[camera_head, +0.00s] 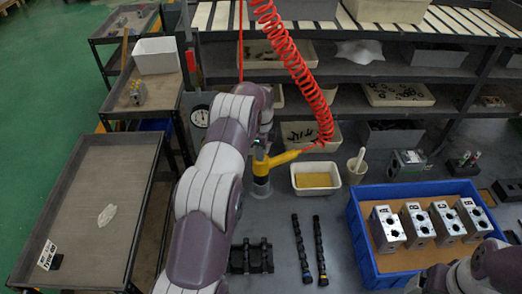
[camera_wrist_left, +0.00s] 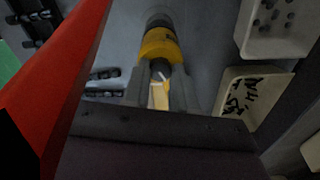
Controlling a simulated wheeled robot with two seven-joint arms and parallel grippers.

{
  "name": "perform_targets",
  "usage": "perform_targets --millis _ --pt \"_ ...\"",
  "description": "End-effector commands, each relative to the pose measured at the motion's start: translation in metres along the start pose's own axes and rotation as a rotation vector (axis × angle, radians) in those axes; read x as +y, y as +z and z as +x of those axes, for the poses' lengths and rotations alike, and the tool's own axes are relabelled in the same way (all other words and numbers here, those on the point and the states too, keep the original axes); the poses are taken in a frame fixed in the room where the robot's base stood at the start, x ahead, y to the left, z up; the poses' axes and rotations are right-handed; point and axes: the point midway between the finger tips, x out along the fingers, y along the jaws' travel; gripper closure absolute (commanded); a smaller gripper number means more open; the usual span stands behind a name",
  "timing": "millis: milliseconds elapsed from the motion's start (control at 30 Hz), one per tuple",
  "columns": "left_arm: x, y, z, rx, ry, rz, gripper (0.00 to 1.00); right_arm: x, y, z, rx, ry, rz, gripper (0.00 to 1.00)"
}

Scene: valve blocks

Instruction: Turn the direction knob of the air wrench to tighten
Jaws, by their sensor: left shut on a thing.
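The yellow air wrench (camera_head: 262,169) stands upright at the back of the table, its handle reaching right to the red coiled hose (camera_head: 297,70). My left gripper (camera_head: 262,145) is at the wrench's top end, partly hidden by my left arm. In the left wrist view, the two grey fingers (camera_wrist_left: 157,88) are shut on the end of the air wrench (camera_wrist_left: 160,45), with its yellow body beyond them. The direction knob is too dark and covered for me to tell its setting. My right gripper is not in view; only part of my right arm shows at bottom right.
A blue crate (camera_head: 357,232) with several metal valve blocks stands at right. Black shafts (camera_head: 301,250) lie in front. Shelves with bins stand behind.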

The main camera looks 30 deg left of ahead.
Motion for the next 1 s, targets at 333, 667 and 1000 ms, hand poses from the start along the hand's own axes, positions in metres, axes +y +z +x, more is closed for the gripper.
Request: perform_targets --millis 333,667,1000 --pt "-0.0014 0.0 -0.002 0.0 -0.005 0.166 1.0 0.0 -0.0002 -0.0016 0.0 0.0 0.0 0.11" --pt "-0.0015 0.0 -0.0019 0.0 -0.005 0.211 1.0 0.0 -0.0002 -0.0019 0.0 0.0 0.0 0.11" --pt "-0.0015 -0.0001 -0.0019 0.0 -0.005 0.211 0.67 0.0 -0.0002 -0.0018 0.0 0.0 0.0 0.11"
